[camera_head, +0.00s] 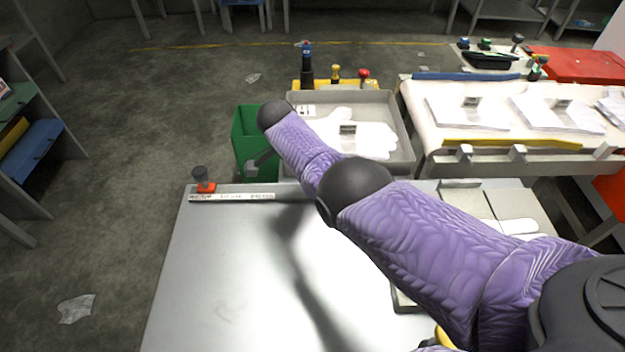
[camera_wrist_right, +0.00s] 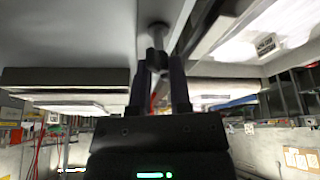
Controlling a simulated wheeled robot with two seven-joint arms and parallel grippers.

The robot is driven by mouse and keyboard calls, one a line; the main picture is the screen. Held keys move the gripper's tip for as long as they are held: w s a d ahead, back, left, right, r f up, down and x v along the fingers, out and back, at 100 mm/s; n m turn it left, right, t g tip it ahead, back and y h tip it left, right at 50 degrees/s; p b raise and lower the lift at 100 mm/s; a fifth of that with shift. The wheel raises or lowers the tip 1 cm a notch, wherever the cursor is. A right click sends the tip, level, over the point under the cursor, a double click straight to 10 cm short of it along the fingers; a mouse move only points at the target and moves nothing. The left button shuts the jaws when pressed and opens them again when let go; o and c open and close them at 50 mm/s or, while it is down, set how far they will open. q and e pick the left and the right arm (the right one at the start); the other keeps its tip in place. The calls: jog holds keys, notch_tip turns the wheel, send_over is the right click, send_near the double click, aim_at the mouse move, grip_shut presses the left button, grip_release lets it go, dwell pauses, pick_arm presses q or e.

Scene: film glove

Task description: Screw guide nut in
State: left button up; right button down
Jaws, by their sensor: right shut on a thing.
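My right arm's purple sleeve crosses the head view from the lower right, and the right gripper (camera_head: 252,167) is near the green bin, just beyond the table's back edge. In the right wrist view the right gripper (camera_wrist_right: 160,78) is shut on a small grey cylindrical piece, likely the guide nut (camera_wrist_right: 157,55). A round grey end (camera_wrist_right: 158,29) shows above it against a pale surface. I cannot tell whether the nut is threaded into anything. The arm hides part of the area in the head view. My left gripper is not in view.
The metal table (camera_head: 220,270) is largely bare on its left. A dark knob on an orange base (camera_head: 203,182) stands at its back left corner. A green bin (camera_head: 243,135) and a grey tray with white gloves (camera_head: 400,120) stand behind. Another bench (camera_head: 435,110) is at right.

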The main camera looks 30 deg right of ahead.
jog(key=m+g+b, duration=0.1)
jog(key=m+b, duration=0.1)
jog(key=b, duration=0.1)
jog(key=m+g+b, duration=0.1)
jog(key=m+b, duration=0.2)
jog(key=shift+w+d+f+y, duration=0.15)
jog(key=shift+w+f+y, duration=0.05)
jog(key=shift+y, duration=0.1)
jog(key=shift+m+b, duration=0.7)
jog(key=shift+r+m+g+y+b, duration=0.15)
jog(key=shift+m+g+y+b, duration=0.15)
jog(key=shift+m+b, duration=0.2)
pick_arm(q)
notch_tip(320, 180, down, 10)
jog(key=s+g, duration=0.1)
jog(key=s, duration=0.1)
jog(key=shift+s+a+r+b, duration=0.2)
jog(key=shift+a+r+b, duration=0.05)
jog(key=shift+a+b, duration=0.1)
pick_arm(e)
jog(key=shift+r+m, duration=0.1)
jog(key=shift+m, duration=0.2)
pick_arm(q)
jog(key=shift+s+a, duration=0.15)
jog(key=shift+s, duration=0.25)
pick_arm(e)
jog(key=shift+r, duration=0.1)
